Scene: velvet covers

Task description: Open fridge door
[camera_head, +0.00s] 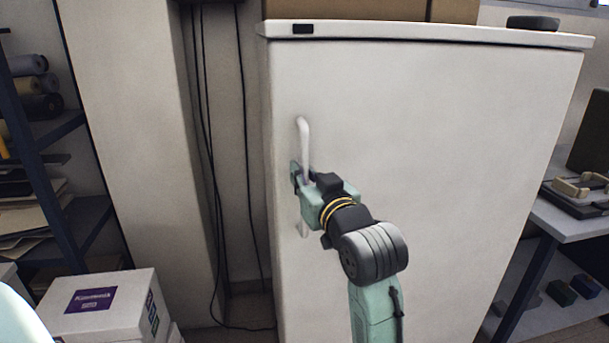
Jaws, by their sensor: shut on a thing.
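The white fridge door (450,150) fills the middle and right of the view and looks closed. Its vertical white bar handle (304,140) is near the door's left edge. My gripper (301,177) is shut on the handle at about its middle. The handle's upper part and its lower end show above and below the gripper; the middle stretch is hidden by the gripper. My arm reaches up from the bottom, in front of the door.
A white cabinet or column (130,120) stands to the left, with black cables (208,130) hanging in the gap. White boxes (105,308) sit at the lower left. A desk (570,223) stands at right. Brown boxes (345,9) rest on the fridge.

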